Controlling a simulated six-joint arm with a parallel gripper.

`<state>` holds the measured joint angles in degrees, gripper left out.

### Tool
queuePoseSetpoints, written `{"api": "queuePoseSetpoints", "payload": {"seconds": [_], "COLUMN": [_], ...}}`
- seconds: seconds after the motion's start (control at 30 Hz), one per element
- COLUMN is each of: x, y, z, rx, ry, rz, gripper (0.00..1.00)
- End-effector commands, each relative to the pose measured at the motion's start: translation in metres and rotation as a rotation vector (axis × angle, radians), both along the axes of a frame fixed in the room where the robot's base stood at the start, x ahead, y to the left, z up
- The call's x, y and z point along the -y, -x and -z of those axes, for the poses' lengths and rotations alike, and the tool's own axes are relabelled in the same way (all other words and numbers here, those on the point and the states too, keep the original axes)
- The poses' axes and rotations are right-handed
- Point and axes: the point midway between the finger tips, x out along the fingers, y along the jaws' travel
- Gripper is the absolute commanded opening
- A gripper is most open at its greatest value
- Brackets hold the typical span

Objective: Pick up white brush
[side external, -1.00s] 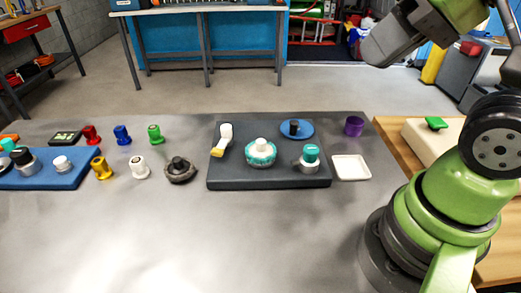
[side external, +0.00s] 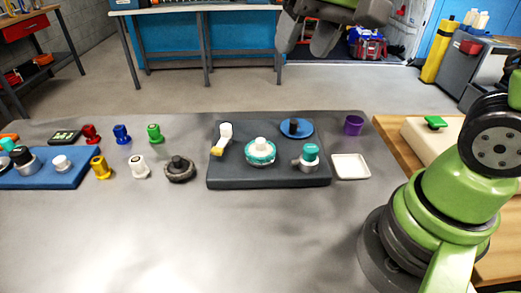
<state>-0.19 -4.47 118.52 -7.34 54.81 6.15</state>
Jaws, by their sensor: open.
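A small white brush-like piece (side external: 138,167) stands on the grey table, left of the dark board, among similar coloured pieces. A white-handled piece with a yellow end (side external: 222,139) lies at the left of the dark board (side external: 270,179). A round teal brush with a white knob (side external: 260,151) sits in the middle of that board. I cannot tell for certain which is the white brush. My gripper (side external: 308,42) is open and empty at the top of the view, high up and apart from all of them. Its upper part is cut off by the frame.
Red (side external: 92,134), blue (side external: 122,134), green (side external: 154,133) and yellow (side external: 101,168) pieces surround the white one. A dark round piece (side external: 180,169) is to its right. A white tray (side external: 351,167) and purple cup (side external: 354,125) stand right of the board. The table front is clear.

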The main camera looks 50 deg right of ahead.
Motion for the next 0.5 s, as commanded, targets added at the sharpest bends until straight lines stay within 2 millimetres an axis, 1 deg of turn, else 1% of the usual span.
{"api": "queuePoseSetpoints", "payload": {"seconds": [0.03, 0.1, 0.17, 0.2, 0.3, 0.4, 0.5], "x": [0.001, 0.004, 0.005, 0.007, 0.009, 0.011, 0.013], "y": [-0.016, -0.036, -0.051, -0.06, -0.079, -0.091, -0.097], "z": [0.012, 0.029, 0.045, 0.057, 0.087, 0.111, 0.128], "rx": [-0.048, -0.102, -0.148, -0.179, -0.244, -0.292, -0.322], "ry": [0.008, 0.02, 0.031, 0.038, 0.056, 0.07, 0.079], "rz": [0.006, 0.018, 0.027, 0.034, 0.045, 0.055, 0.063], "gripper": [0.53, 0.53, 0.53, 0.53, 0.53, 0.53, 0.53]}}
